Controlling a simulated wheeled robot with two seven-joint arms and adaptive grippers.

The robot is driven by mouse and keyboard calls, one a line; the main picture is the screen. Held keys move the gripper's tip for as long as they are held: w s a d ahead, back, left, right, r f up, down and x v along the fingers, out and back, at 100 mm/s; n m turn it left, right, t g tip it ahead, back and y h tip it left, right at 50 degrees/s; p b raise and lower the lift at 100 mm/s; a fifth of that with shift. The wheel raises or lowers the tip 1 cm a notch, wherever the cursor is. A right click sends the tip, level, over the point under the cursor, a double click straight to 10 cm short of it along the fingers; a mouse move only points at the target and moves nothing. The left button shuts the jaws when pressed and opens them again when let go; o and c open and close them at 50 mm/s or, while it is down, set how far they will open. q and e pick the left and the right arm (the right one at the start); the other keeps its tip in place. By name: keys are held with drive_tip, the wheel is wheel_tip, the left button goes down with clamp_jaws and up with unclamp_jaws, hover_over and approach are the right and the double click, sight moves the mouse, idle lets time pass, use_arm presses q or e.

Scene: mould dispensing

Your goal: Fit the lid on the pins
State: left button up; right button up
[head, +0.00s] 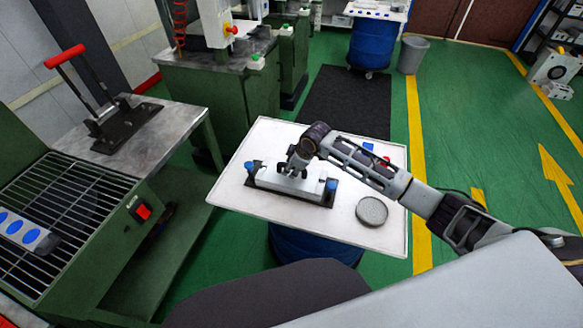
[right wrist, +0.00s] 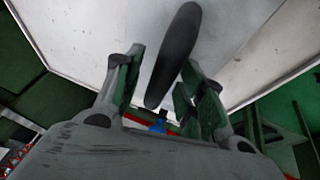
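The mould stands on the white table (head: 235,205) in the head view. It has a dark base (head: 318,202) with a blue-topped pin at its left end (head: 250,167) and another at its right end (head: 331,185). A pale grey block, which looks like the lid (head: 272,180), lies lengthwise between the pins; its exact seating cannot be told. My right gripper (head: 291,173) is over the block's middle with its fingertips apart. In the right wrist view, a dark rounded bar (right wrist: 175,55) shows between the fingers (right wrist: 160,75), with a pale gap beside it. My left gripper is out of view.
A round grey dish (head: 372,211) lies near the table's right front. A small blue item (head: 368,146) lies behind my right forearm. A side bench with a red-handled press (head: 120,120) and a green machine with a wire rack (head: 60,215) stand to the left.

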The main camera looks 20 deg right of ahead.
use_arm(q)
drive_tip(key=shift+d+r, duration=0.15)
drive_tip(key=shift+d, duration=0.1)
use_arm(e)
drive_tip(key=v, duration=1.1)
drive_tip(key=shift+s+r, duration=0.2)
drive_tip(key=shift+r, duration=0.1)
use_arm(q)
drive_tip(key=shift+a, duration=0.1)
